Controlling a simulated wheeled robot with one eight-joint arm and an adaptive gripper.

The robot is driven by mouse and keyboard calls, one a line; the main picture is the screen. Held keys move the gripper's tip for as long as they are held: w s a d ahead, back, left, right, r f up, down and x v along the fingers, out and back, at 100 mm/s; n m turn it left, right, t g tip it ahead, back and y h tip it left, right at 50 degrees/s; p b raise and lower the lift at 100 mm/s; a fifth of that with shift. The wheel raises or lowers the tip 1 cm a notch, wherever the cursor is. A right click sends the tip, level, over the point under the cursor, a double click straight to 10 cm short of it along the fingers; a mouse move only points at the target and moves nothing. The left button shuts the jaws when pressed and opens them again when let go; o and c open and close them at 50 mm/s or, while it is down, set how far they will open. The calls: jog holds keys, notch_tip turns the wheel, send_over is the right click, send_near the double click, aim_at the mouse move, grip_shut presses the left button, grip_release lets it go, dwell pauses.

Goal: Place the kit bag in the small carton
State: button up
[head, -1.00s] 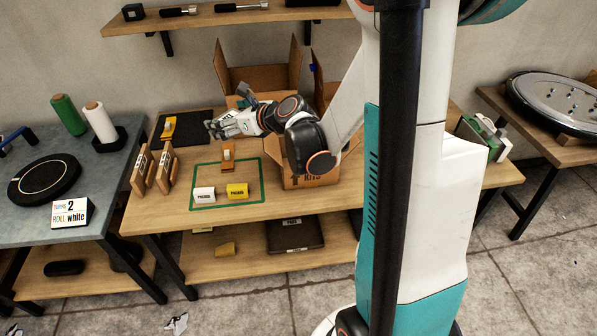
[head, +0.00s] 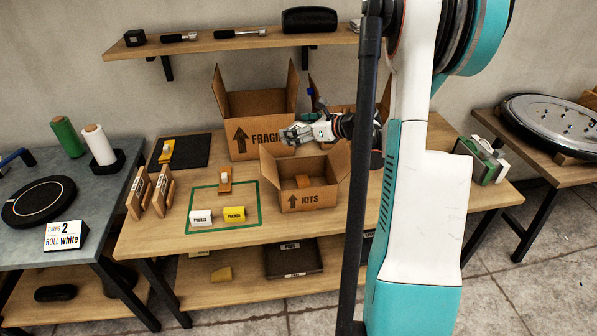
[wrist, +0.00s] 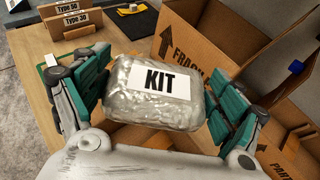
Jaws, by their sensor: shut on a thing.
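The kit bag (wrist: 155,92) is a silvery, crinkled pouch with a white label reading KIT. It fills the middle of the wrist view. My gripper (wrist: 152,95) is shut on it, with a green-padded finger on each side. In the head view my gripper (head: 292,134) is above the back of the small carton, in front of the FRAGILE carton. The small carton (head: 306,199) is open, marked KITS, and has its flaps spread. A brown block shape shows inside it. In the wrist view the bag hides much of what lies below.
The tall FRAGILE carton (head: 252,135) stands open behind. Another open carton (head: 345,115) stands at the back right. A wall shelf (head: 230,42) runs above.

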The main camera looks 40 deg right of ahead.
notch_tip(320, 180, down, 13)
jog(key=b, duration=0.4)
jog(key=shift+f, duration=0.15)
jog(key=shift+f+b, duration=0.35)
jog(key=shift+b, duration=0.25)
jog(key=shift+f, duration=0.25)
jog(key=o, duration=1)
jog(key=shift+o, duration=0.2)
jog(key=r+p+v, duration=0.1)
jog(key=p+v, duration=0.3)
jog(key=v, duration=0.8)
